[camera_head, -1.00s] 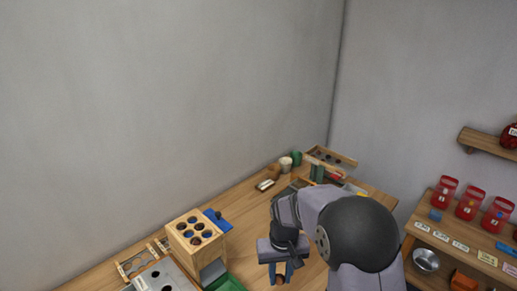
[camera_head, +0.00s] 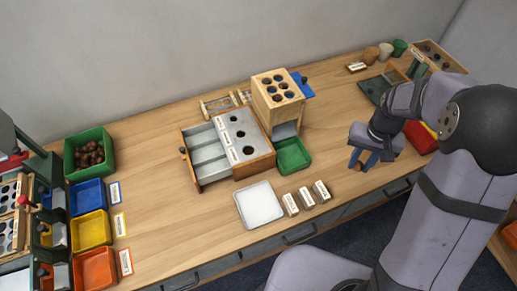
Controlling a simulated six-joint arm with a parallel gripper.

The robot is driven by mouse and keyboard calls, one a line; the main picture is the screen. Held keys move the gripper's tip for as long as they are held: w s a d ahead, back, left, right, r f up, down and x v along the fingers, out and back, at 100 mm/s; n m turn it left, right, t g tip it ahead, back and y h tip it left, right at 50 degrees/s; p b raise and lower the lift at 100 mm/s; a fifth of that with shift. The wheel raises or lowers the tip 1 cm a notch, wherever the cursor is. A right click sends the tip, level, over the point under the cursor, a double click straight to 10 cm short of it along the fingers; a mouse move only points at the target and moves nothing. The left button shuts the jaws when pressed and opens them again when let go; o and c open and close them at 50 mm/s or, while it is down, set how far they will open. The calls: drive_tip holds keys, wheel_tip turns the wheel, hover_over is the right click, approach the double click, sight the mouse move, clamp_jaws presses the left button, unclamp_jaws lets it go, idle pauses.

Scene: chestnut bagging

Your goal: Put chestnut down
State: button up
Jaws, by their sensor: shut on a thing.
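My gripper (camera_head: 362,164) is at the right of the bench in the head view, fingers pointing down. It is shut on a small brown chestnut (camera_head: 358,167), which is mostly hidden between the blue fingers. The gripper appears a little above the wooden bench, to the right of the small green tray (camera_head: 294,156) and the labelled blocks. More brown chestnuts (camera_head: 89,154) lie in a green bin (camera_head: 92,175) at the far left.
A box with round holes (camera_head: 277,96) and a grey-topped sorter (camera_head: 241,135) stand mid-bench. A white tray (camera_head: 259,204) and three labelled blocks (camera_head: 306,198) lie near the front edge. Blue (camera_head: 88,197), yellow (camera_head: 90,230) and orange (camera_head: 95,269) bins stand left. Bare wood lies between.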

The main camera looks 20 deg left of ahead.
drive_tip(key=w+a+n+b, duration=0.15)
drive_tip(key=a+n, duration=0.25)
drive_tip(key=a, duration=2)
drive_tip(key=s+a+n, duration=0.1)
drive_tip(key=s+a, duration=0.5)
drive_tip(key=a, duration=0.4)
drive_tip(key=s+a+r+n+b, duration=0.1)
drive_tip(key=s+a+n, duration=0.1)
drive_tip(key=s+a, duration=0.5)
drive_tip(key=a, duration=0.3)
drive_tip(key=shift+s, duration=0.3)
drive_tip(key=shift+f, duration=0.1)
drive_tip(key=shift+d+f+p, duration=0.1)
drive_tip(key=shift+f+p, duration=0.9)
drive_tip(key=shift+f, duration=3.7)
drive_tip(key=o, duration=0.8)
